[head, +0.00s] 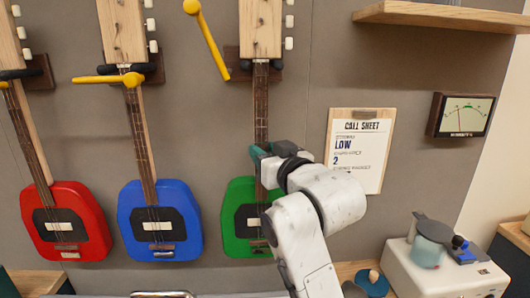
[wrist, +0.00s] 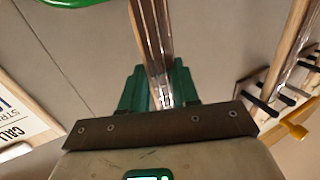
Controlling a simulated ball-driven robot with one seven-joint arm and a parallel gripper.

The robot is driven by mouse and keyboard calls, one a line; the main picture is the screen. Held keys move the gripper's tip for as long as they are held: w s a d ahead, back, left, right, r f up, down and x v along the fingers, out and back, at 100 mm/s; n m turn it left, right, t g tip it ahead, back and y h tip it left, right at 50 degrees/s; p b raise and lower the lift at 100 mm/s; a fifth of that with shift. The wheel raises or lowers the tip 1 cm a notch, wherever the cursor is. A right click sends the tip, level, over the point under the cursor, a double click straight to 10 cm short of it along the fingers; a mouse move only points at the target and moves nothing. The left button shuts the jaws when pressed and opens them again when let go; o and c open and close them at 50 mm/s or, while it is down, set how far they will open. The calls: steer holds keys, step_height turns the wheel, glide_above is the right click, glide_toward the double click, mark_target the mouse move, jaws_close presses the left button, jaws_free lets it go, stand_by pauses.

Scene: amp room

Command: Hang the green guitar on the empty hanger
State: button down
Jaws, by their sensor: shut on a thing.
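The green guitar (head: 237,215) hangs upright in front of the wall at the right end of a row. My gripper (head: 262,152) is shut on its neck, just above the body. In the wrist view the green fingers (wrist: 160,88) close around the stringed neck (wrist: 150,35), and a green body edge (wrist: 75,3) shows at the top. Behind the guitar's headstock (head: 260,28) is the hanger's dark wood block (head: 232,66). Its yellow lever (head: 207,40) is raised and tilted to the left of the neck. I cannot tell whether the neck touches the hanger.
A blue guitar (head: 130,210) and a red guitar (head: 85,205) hang to the left, with yellow levers across their necks. A call sheet (head: 358,150), a meter (head: 465,115) and a shelf (head: 440,14) are on the wall to the right. A white box (head: 430,270) stands lower right.

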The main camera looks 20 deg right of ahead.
steer(key=shift+r, duration=0.25)
steer(key=c, duration=0.8)
jaws_free()
steer(key=shift+f, duration=0.15)
steer(key=shift+o, duration=0.2)
steer(key=s+b, duration=0.1)
steer(key=s, duration=0.9)
steer(key=shift+s+d, duration=0.4)
steer(key=shift+d, duration=0.05)
